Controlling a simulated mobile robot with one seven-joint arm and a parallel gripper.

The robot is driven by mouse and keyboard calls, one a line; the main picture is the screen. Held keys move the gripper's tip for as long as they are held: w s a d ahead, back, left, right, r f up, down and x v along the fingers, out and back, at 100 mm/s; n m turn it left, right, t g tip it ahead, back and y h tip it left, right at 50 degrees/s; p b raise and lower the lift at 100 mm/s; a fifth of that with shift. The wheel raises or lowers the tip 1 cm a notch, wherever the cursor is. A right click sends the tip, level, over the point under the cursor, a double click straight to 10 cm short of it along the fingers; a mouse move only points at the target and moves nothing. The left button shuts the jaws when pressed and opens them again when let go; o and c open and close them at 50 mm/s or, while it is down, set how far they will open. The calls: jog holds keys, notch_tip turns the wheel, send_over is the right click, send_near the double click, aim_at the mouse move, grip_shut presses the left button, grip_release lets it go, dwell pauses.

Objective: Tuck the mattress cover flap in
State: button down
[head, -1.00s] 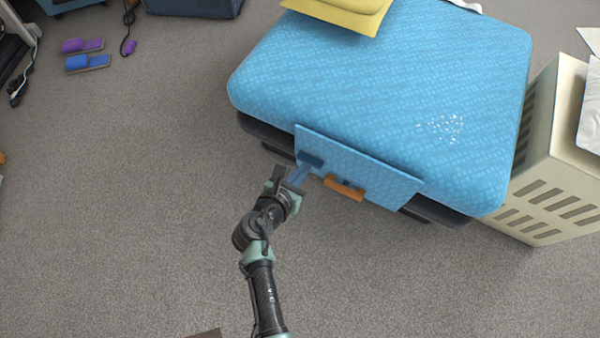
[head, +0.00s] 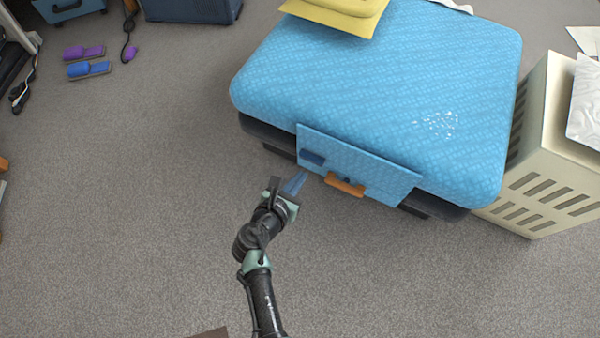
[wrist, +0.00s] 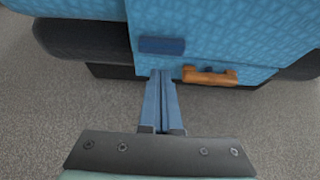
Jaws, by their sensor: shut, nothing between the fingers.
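The blue mattress (head: 400,80) with its patterned cover lies on a dark base. The cover flap (head: 385,180) hangs down over the near side of the base, and it also shows in the wrist view (wrist: 215,52). A dark blue tab (wrist: 161,46) and an orange-brown handle (head: 345,185) are on the flap near its lower edge. My gripper (head: 303,174) is shut and empty. In the wrist view its blue fingers (wrist: 161,76) lie together, pointing at the flap's lower edge just below the tab. Whether they touch the flap I cannot tell.
A cream slotted crate (head: 555,150) stands against the mattress on the right. A yellow folded item (head: 340,14) lies on the mattress's far edge. Blue and purple brushes (head: 88,69) and a cable lie at the far left.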

jog(key=p+v, duration=0.5)
jog(key=v, duration=0.5)
jog(key=shift+s+p, duration=0.3)
jog(key=shift+a+f, duration=0.15)
